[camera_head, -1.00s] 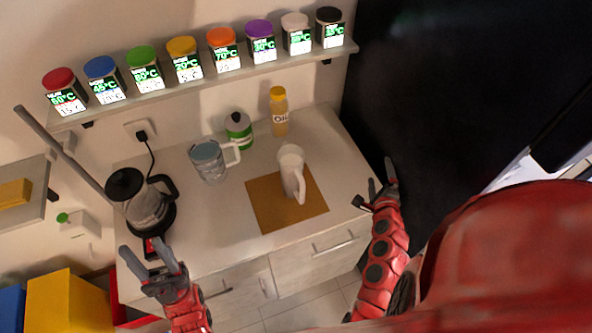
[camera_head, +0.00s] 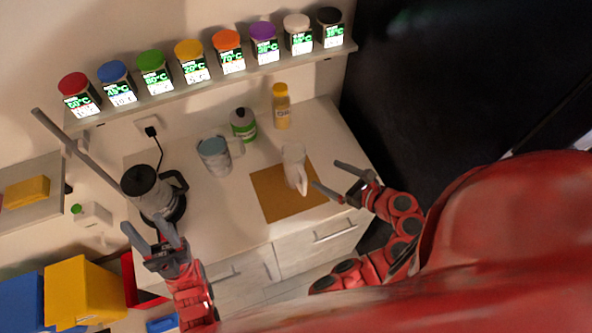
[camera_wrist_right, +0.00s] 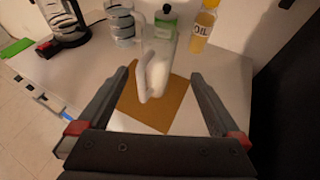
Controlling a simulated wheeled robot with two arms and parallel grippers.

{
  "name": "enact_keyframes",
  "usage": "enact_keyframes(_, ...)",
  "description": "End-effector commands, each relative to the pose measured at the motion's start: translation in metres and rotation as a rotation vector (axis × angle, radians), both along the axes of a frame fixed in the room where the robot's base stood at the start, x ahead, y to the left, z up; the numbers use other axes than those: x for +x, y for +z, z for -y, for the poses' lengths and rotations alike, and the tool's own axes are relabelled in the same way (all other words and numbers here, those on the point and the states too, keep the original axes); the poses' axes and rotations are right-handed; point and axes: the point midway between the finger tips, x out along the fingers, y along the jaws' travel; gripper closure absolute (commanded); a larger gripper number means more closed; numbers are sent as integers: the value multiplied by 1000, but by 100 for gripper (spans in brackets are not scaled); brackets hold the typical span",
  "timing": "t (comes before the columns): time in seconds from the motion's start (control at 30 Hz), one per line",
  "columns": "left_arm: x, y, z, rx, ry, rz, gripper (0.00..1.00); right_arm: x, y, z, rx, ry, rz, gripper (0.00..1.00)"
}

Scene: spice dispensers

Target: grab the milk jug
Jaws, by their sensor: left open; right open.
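The white milk jug (camera_head: 293,162) stands upright on a brown square mat (camera_head: 268,205) on the counter. In the right wrist view the jug (camera_wrist_right: 160,62) is ahead, in line with the gap between my fingers, with its handle towards me. My right gripper (camera_head: 325,176) is open and empty, just right of the jug and apart from it. It also shows in the right wrist view (camera_wrist_right: 165,85), its two fingers wide apart. My left gripper (camera_head: 150,233) is open and empty at the counter's front left, below the coffee maker (camera_head: 150,190).
A glass pitcher (camera_head: 214,156), a green-labelled bottle (camera_head: 243,125) and an oil bottle (camera_head: 281,107) stand behind the jug. A shelf (camera_head: 110,112) of several coloured-lid dispensers runs above. A dark panel (camera_head: 440,90) borders the counter on the right.

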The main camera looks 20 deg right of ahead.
Motion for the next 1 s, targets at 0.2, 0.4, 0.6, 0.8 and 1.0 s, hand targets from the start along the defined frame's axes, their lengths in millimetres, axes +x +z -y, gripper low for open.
enact_keyframes(0.2, 0, 0, 0, 0, 0, 0, 50, 18, -7, -9, 3, -3, 4, 0)
enact_keyframes(0.4, 0, 0, 0, 0, 0, 0, 50, 31, -13, -18, 6, 3, 3, 0)
enact_keyframes(0.6, 0, -42, 0, 0, 0, 0, 50, 46, -29, -25, -5, 7, 3, 0)
enact_keyframes(0.8, 0, -44, 0, 0, 0, 0, 50, 63, -30, -35, 2, 8, -3, 0)
enact_keyframes(1.0, 0, -44, 0, 0, 0, 0, 50, 73, -34, -39, 1, 3, -3, 0)
